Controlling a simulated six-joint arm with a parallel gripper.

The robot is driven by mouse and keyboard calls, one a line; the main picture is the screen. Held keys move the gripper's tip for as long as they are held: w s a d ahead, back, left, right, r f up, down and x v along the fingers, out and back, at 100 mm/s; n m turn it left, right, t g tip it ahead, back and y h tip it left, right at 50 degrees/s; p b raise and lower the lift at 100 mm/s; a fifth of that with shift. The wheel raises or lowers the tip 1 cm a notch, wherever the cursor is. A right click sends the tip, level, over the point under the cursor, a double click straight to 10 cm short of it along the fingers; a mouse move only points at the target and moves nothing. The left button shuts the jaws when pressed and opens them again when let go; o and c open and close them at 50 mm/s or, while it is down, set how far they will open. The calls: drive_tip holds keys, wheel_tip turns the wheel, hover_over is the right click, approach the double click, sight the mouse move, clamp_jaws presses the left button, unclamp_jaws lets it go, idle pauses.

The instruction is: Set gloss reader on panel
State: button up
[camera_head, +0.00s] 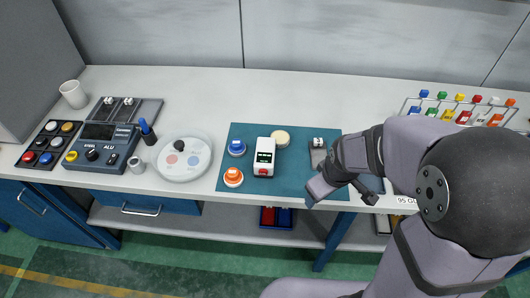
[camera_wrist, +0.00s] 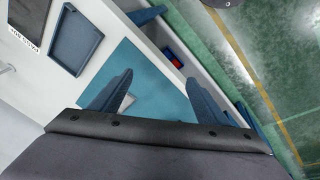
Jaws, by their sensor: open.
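A white handheld device with a dark display and a red end (camera_head: 264,157), which looks like the gloss reader, stands on the teal mat (camera_head: 226,180). My gripper (camera_head: 320,188) is over the mat's right front part, to the right of the device and apart from it. In the wrist view my gripper's two fingers (camera_wrist: 160,100) are spread, with no object held between them. A dark panel with a white label (camera_wrist: 27,18) shows at the wrist view's top left. In the head view my arm hides most of that area; only a label reading "95 GU" (camera_head: 408,200) shows.
Blue-capped (camera_head: 237,148) and orange-capped (camera_head: 233,177) jars and a cream disc (camera_head: 280,138) surround the device. A grey item (camera_head: 318,152) lies near my wrist. A blue tray (camera_wrist: 75,42) sits beside the mat. A vial rack (camera_head: 460,107) stands at right.

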sight(265, 152)
drive_tip(key=w+a+n, duration=0.2)
drive_tip(key=n, duration=0.3)
drive_tip(key=w+a+r+n, duration=0.1)
drive_tip(key=w+a+n, duration=0.1)
drive_tip(key=n, duration=0.3)
drive_tip(key=w+a+n, duration=0.3)
drive_tip(key=a+n, duration=0.1)
drive_tip(key=shift+a+r+n+t, duration=0.1)
drive_tip(key=shift+r+n+t, duration=0.3)
drive_tip(key=w+a+n, duration=0.1)
drive_tip(key=a+n, duration=0.2)
drive_tip(key=n, duration=0.1)
drive_tip(key=w+a+r+n, duration=0.1)
drive_tip(key=w+a+n, duration=0.1)
drive_tip(key=n, duration=0.2)
drive_tip(key=w+a+n, duration=0.1)
drive_tip(key=a+n, duration=0.2)
drive_tip(key=n, duration=0.1)
drive_tip(key=shift+w+a+r+n+t, duration=0.15)
drive_tip(key=shift+a+r+n+t, duration=0.1)
drive_tip(key=shift+a+n+t, duration=0.15)
drive_tip(key=shift+w+a+n, duration=0.1)
drive_tip(key=shift+a+n, duration=0.15)
drive_tip(key=shift+n, duration=0.25)
drive_tip(key=shift+d+p+x, duration=0.2)
drive_tip(key=shift+p+x, duration=0.75)
drive_tip(key=shift+x, duration=2.15)
drive_tip(key=shift+w+f, duration=0.35)
drive_tip(key=shift+f, duration=0.1)
drive_tip(key=shift+f, duration=0.25)
